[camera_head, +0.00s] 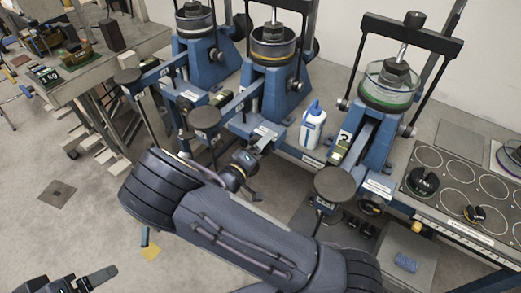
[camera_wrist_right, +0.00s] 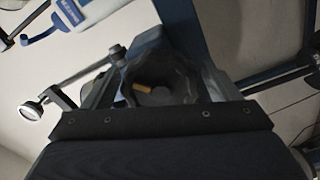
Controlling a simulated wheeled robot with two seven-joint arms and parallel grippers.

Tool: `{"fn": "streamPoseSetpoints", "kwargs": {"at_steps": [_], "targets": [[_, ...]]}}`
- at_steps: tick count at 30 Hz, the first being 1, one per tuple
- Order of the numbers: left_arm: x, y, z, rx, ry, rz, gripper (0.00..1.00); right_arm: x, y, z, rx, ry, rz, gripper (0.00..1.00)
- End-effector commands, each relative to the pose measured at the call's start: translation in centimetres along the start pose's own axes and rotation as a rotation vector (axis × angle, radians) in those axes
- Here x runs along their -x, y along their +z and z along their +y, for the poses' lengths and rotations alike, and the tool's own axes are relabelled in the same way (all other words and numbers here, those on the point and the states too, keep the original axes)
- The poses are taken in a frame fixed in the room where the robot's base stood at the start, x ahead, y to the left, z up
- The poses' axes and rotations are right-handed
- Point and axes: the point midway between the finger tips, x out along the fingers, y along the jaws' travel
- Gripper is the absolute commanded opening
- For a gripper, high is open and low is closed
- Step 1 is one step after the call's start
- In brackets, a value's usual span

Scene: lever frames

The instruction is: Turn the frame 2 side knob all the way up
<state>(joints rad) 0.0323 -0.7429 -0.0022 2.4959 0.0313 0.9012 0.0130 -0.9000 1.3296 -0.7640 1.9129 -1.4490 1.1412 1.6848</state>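Three blue lever frames stand in a row: left (camera_head: 203,62), middle (camera_head: 277,93) and right (camera_head: 376,143). I cannot read their numbers surely. My right gripper (camera_head: 243,172) is low at the front of the middle frame, where its side knob is hidden. In the right wrist view, a dark round knob (camera_wrist_right: 160,88) with a short orange-yellow mark sits between the fingers of my right gripper (camera_wrist_right: 160,85). I cannot tell whether they press on it. A similar knob (camera_head: 370,204) shows on the right frame. My left gripper (camera_head: 90,282) is at the bottom left, away from the frames.
A white bottle with a blue top (camera_head: 313,126) stands between the middle and right frames. Round lever pads (camera_head: 335,184) and (camera_head: 204,118) stick out in front. A bench with dark weights (camera_head: 455,190) is at right, a cluttered table (camera_head: 88,70) at left.

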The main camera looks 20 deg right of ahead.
Motion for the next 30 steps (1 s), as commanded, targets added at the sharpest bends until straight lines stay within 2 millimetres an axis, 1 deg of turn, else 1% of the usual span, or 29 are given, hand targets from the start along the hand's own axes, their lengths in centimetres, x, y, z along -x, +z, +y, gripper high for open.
{"fn": "streamPoseSetpoints", "kwargs": {"at_steps": [8,11,18,22,25,30], "targets": [[0.0,0.0,0.0,0.000,0.000,0.000,0.82,0.3,-0.2,-0.1,0.001,-0.004,0.005,0.82],[-0.3,0.1,-0.1,0.000,0.000,-0.001,0.82,1.2,-0.2,-0.2,0.000,-0.005,0.007,0.82],[-0.9,0.5,-0.4,0.000,0.000,-0.001,0.82,4.2,-0.2,-0.2,0.000,-0.005,0.007,0.82],[-1.1,0.6,-0.5,0.000,0.000,-0.001,0.82,5.5,-0.1,-0.2,0.001,-0.006,0.007,0.82],[-1.2,0.6,-0.5,0.000,0.000,-0.001,0.82,6.1,-0.1,-0.1,0.002,-0.004,0.006,0.82],[-1.1,0.6,-0.5,0.000,0.000,-0.001,0.82,6.2,-0.1,-0.1,0.003,-0.004,0.005,0.82]]}}
